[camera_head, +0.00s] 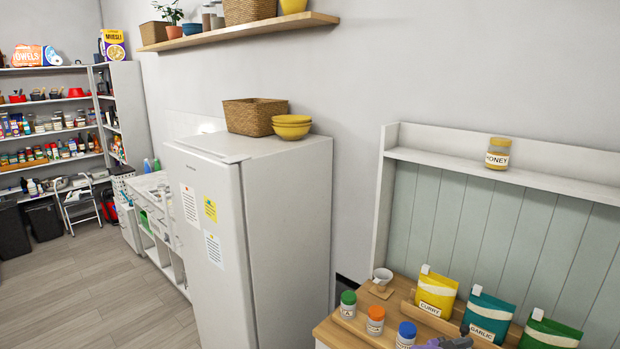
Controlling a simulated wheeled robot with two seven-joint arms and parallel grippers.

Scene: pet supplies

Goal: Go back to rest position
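My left gripper is not in view. A small dark grey and purple shape (450,343) shows at the bottom edge, in front of the spice bags. It may be part of my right gripper, but it is cut off, and I cannot tell whether it is open, shut or holding anything. No arm of mine shows clearly elsewhere in view.
A wooden counter (345,335) at lower right holds jars with green (348,304), orange (375,320) and blue lids (406,334), a white cup (382,277), and curry (436,292), garlic (488,316) and green bags (548,333). A white fridge (290,220) stands left of it. Floor (95,295) at left is clear.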

